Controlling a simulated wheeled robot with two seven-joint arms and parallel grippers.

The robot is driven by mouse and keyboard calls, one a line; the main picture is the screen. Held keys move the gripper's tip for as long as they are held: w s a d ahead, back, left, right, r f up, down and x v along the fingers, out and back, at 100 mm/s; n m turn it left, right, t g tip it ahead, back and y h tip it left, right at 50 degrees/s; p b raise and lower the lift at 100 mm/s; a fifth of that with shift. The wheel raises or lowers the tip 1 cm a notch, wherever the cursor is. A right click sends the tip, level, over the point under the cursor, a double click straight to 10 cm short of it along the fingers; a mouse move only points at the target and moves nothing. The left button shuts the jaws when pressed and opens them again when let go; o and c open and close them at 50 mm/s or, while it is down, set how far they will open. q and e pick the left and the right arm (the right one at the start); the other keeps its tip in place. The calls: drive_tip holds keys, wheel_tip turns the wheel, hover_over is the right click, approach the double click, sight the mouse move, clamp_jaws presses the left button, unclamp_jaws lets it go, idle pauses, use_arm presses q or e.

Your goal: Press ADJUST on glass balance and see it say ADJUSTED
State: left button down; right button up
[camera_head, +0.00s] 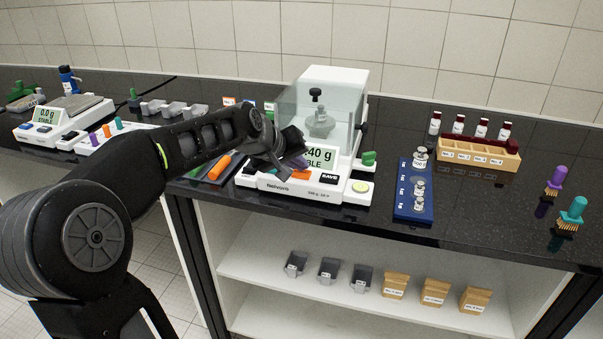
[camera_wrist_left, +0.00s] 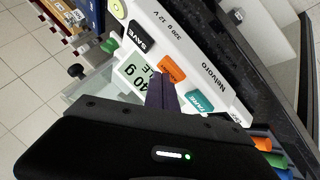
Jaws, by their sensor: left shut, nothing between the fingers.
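The glass balance (camera_head: 352,102) stands on the dark bench, with a white base and a clear draft shield around a metal weight (camera_head: 320,124). Its display (camera_head: 322,156) is partly hidden; the readable part ends in "40 g" above "BLE". In the left wrist view, the orange button (camera_wrist_left: 172,68) sits between the black SAVE button (camera_wrist_left: 139,36) and a teal button (camera_wrist_left: 199,101). My left gripper (camera_head: 296,163) is shut and empty over the front panel. Its fingertips (camera_wrist_left: 161,88) are close to the orange button and display (camera_wrist_left: 132,70); contact cannot be told. My right gripper is not in view.
A blue weight rack (camera_head: 402,207) stands right of the balance, with a wooden vial holder (camera_head: 476,154) behind it. Two brushes stand at far right. Another balance (camera_head: 60,120) is at left. Green, orange and teal handled tools lie near the base. Shelves are below the bench.

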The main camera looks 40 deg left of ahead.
sight(299, 174)
use_arm(q)
drive_tip(key=shift+f+b, duration=0.3)
drive_tip(key=shift+f, duration=0.05)
drive_tip(key=shift+r, duration=0.1)
idle(0.4)
drive_tip(key=shift+r+p, duration=0.8)
drive_tip(key=shift+r, duration=0.05)
wheel_tip(299, 174, up, 5)
drive_tip(key=p, duration=0.4)
idle(0.8)
